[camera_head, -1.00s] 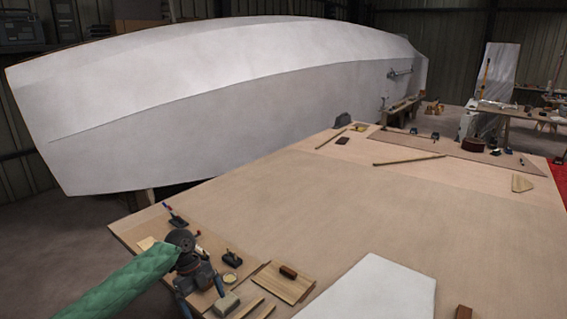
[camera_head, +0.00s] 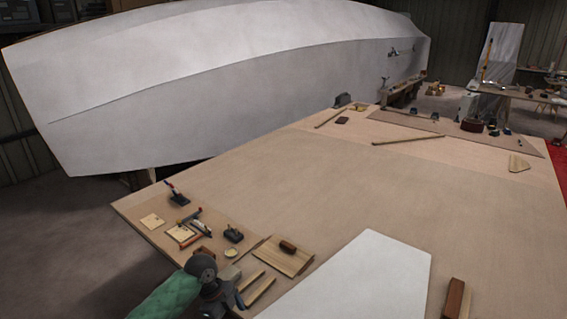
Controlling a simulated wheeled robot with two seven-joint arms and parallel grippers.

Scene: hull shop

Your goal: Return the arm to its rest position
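My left arm, in a green sleeve (camera_head: 168,298), comes in at the bottom left edge of the picture. Its dark wrist and gripper (camera_head: 224,298) are low over the near left edge of the workbench (camera_head: 330,200), close to a grey block and wood strips. The gripper is partly cut off by the frame's bottom, and I cannot tell how far apart its fingers are. I see nothing clearly held in it. My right arm and gripper are not in view.
Small tools, a wooden board (camera_head: 284,257) and wood strips (camera_head: 260,290) lie near the gripper. A white panel (camera_head: 365,280) lies at the front, with a brown wood piece (camera_head: 453,298) to its right. The bench middle is clear. A white hull (camera_head: 220,90) stands behind.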

